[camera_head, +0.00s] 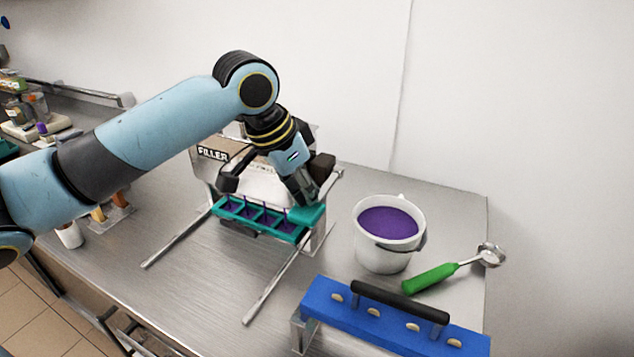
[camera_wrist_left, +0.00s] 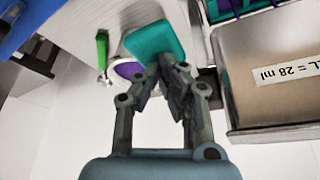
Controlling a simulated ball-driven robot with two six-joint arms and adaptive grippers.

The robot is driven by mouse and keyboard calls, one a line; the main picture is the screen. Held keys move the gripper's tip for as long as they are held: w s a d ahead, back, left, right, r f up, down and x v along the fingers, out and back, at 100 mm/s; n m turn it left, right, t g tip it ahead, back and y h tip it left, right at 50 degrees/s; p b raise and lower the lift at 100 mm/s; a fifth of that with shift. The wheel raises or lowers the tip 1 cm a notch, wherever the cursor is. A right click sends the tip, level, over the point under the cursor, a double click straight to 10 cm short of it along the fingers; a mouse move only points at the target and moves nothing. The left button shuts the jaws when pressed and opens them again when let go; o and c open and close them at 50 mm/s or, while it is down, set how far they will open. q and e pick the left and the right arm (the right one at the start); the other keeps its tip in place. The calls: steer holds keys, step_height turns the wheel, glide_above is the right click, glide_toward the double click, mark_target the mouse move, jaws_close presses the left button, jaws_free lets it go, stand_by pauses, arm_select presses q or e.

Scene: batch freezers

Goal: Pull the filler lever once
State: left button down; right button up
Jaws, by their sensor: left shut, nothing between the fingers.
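The filler (camera_head: 213,154) stands behind my left arm, partly hidden by it. Its box also shows upside down in the wrist view (camera_wrist_left: 265,100). A dark block (camera_head: 322,166) sits at its right side; I cannot tell whether it is the lever. A teal mould (camera_head: 304,235) with purple in its compartments lies across the filler's front. My left gripper (camera_head: 309,200) is shut and empty, pointing down at the mould's right end. In the wrist view its fingertips (camera_wrist_left: 170,68) overlap the plain teal end tab (camera_wrist_left: 152,40); contact is unclear.
A white bucket of purple mix (camera_head: 384,255) stands right of the filler. A green-handled scoop (camera_head: 430,278) lies beside it. A blue holder with a black handle (camera_head: 390,330) stands at the front right. Metal rails (camera_head: 275,285) reach forward from the filler.

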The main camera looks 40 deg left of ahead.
mark_target(307, 206)
arm_select(q)
steer(key=shift+f+b, duration=0.65)
steer(key=shift+f, duration=0.95)
steer(key=shift+r, duration=0.1)
step_height(307, 206, up, 3)
steer(key=p, duration=0.3)
steer(key=shift+p, duration=0.3)
steer(key=shift+r+p, duration=0.85)
steer(key=shift+r, duration=1.85)
